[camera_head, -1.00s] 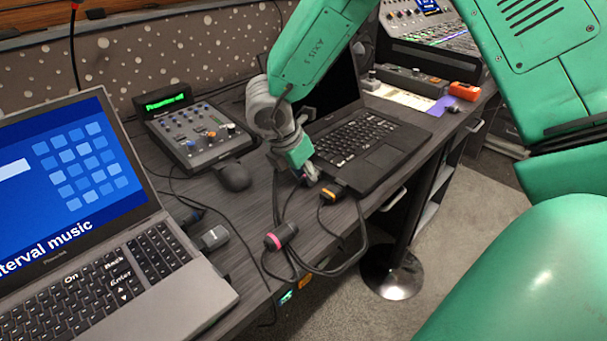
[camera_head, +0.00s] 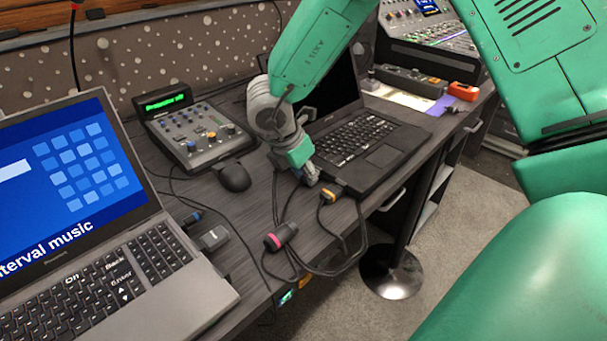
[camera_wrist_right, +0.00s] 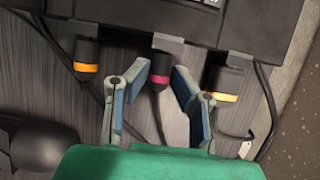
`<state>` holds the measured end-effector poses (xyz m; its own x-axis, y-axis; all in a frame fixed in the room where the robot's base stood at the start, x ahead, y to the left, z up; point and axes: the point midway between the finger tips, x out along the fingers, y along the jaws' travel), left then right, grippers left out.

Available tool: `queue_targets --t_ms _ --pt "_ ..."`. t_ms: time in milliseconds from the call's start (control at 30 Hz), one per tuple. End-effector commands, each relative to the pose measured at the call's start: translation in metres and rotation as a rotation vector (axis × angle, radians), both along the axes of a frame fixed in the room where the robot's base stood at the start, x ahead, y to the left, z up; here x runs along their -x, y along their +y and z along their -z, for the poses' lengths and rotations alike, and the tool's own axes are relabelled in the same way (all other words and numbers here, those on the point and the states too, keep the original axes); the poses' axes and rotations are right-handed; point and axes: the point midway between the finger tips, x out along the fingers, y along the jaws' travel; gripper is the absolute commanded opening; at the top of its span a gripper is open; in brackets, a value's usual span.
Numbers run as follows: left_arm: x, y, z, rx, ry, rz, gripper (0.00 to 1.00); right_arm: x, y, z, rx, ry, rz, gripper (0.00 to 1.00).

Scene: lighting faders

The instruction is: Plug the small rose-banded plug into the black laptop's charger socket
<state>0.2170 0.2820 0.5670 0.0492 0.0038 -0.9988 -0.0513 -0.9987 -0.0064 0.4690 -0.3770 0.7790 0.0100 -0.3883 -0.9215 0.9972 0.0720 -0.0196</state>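The small plug with a rose band (camera_wrist_right: 160,78) stands at the edge of the black laptop (camera_head: 366,146), its front end meeting the edge under a grey tab. The laptop's edge also shows in the right wrist view (camera_wrist_right: 190,22). A dark cable runs back from the plug. My right gripper (camera_wrist_right: 160,72) is open, with one finger on each side of the plug and a small gap showing to each. In the head view my right gripper (camera_head: 312,176) is at the laptop's near left corner and hides the plug. My left gripper is not in view.
Orange-banded (camera_wrist_right: 86,62) and yellow-banded (camera_wrist_right: 224,88) plugs flank the rose-banded one closely. A larger rose-banded connector (camera_head: 281,236) lies near the desk edge among cables.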

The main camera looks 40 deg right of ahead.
Motion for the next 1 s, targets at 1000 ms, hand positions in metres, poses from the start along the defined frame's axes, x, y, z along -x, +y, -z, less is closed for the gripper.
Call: queue_targets --t_ms 1000 --pt "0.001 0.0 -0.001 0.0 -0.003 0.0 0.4 -0.001 0.038 -0.096 0.002 -0.003 0.0 0.45"
